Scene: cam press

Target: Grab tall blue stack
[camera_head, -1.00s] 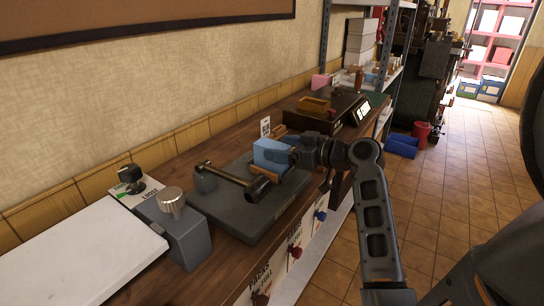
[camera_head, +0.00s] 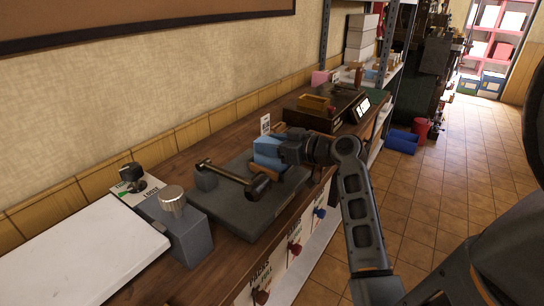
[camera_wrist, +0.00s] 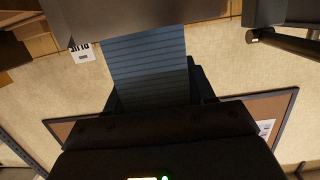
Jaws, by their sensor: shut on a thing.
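The tall blue stack (camera_head: 268,149) is at the far end of the grey press base, above or beside an orange-brown piece (camera_head: 266,171). My gripper (camera_head: 284,149) comes in from the right and is shut on the stack. In the wrist view the blue stack (camera_wrist: 150,70) fills the space in front of the gripper, with fine lines across its face like layered sheets. The far finger and the stack's underside are hidden, so I cannot tell whether it rests on anything.
The grey press base (camera_head: 240,215) carries a bar with a dark handle (camera_head: 257,187) close to the stack. A dark machine with a yellow tray (camera_head: 315,104) stands behind.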

